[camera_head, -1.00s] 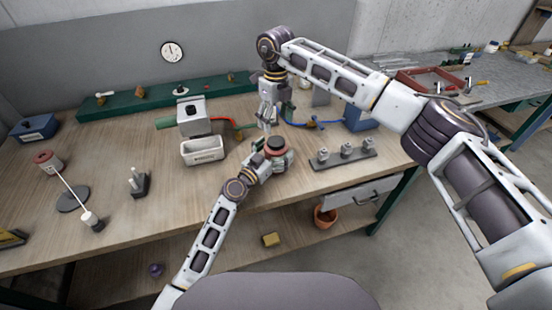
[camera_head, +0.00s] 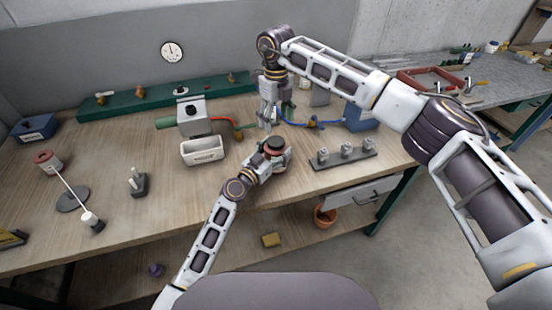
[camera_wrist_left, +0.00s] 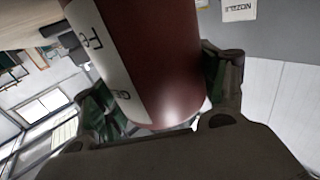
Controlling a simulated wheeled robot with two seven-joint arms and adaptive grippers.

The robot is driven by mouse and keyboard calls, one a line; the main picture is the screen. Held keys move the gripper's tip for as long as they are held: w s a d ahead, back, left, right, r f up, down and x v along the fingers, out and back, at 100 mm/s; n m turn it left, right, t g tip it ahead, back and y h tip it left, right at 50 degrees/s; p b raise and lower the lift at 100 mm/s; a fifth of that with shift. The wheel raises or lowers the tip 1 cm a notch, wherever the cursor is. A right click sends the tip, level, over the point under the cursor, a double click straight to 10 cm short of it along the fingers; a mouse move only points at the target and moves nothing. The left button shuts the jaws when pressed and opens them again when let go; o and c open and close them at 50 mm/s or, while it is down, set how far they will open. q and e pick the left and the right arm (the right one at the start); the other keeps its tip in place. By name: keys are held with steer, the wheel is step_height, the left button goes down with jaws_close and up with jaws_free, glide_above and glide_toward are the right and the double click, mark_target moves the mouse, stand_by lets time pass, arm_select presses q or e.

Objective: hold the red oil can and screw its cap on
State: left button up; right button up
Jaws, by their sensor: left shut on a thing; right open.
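The red oil can (camera_wrist_left: 165,60), with a white label, fills the middle of the left wrist view. My left gripper (camera_wrist_left: 160,100) is shut around its side, one finger on each side. In the head view the left gripper (camera_head: 273,158) holds the can (camera_head: 276,149) upright above the front of the bench. The can's top looks dark with a reddish rim; it is too small to tell whether that dark part is the cap. My right gripper (camera_head: 267,122) points down just above and slightly behind the can's top. It is open, and I see nothing between its fingers.
A white bin (camera_head: 202,152) and a grey box (camera_head: 193,118) stand left of the can. A dark rack (camera_head: 344,160) with metal fittings lies to the right. A blue hose (camera_head: 297,123) runs behind.

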mark_target(276, 141)
steer(key=n, duration=0.4)
steer(key=shift+f, duration=0.15)
steer(key=n, duration=0.5)
stand_by(0.4)
steer(key=shift+f, duration=0.1)
steer(key=shift+f, duration=3.9)
steer(key=c, duration=1)
steer(key=shift+c, duration=0.2)
steer(key=shift+m, duration=0.3)
